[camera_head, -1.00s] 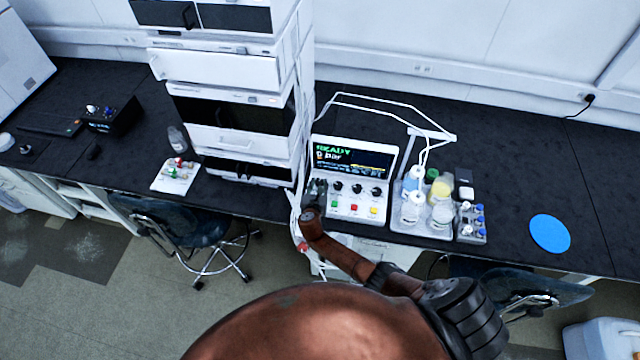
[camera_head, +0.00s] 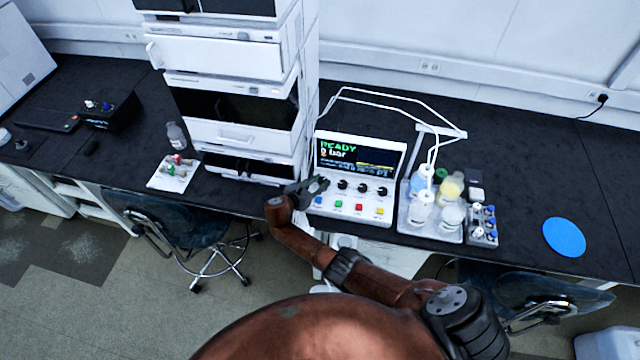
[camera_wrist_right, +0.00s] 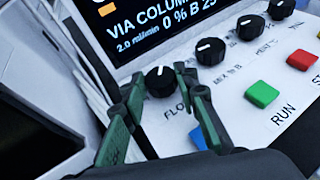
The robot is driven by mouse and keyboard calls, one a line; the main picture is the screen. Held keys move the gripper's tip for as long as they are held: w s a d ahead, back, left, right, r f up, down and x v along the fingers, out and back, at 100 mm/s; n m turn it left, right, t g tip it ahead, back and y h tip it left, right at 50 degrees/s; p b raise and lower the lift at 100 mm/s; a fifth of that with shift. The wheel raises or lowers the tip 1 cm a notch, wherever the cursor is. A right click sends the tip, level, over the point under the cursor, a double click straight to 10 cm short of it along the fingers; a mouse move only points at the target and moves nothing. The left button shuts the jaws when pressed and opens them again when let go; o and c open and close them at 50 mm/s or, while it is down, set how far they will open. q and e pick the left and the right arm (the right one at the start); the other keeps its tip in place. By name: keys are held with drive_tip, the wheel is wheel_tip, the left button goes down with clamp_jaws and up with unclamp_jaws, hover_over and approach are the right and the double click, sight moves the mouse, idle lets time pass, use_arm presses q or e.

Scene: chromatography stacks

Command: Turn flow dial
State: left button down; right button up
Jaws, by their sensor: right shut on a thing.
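The flow dial (camera_wrist_right: 159,81) is a black round knob with a white pointer line, above a partly hidden "FLO" label in the right wrist view. It is the leftmost in a row of black dials on the white control panel (camera_head: 358,205). My right gripper (camera_wrist_right: 168,87) has its two green-edged fingers on either side of the flow dial and is shut on it. In the head view, the right gripper (camera_head: 318,185) reaches the panel's left end and largely hides this dial. The panel's screen (camera_head: 355,155) reads "READY" and "0 bar". My left gripper is not in view.
Blue, green (camera_wrist_right: 262,94), red and yellow buttons sit below the dials. A tall white instrument stack (camera_head: 235,95) stands left of the panel. A tray of bottles (camera_head: 432,230) stands right of it, then a blue disc (camera_head: 564,237) on the black bench.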

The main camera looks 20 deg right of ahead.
drive_tip(key=shift+r, duration=0.1)
drive_tip(key=o, duration=1.1)
drive_tip(key=shift+a, duration=0.1)
drive_tip(key=v, duration=1.1)
drive_tip(key=shift+s+a+r, duration=0.2)
drive_tip(key=shift+a, duration=0.05)
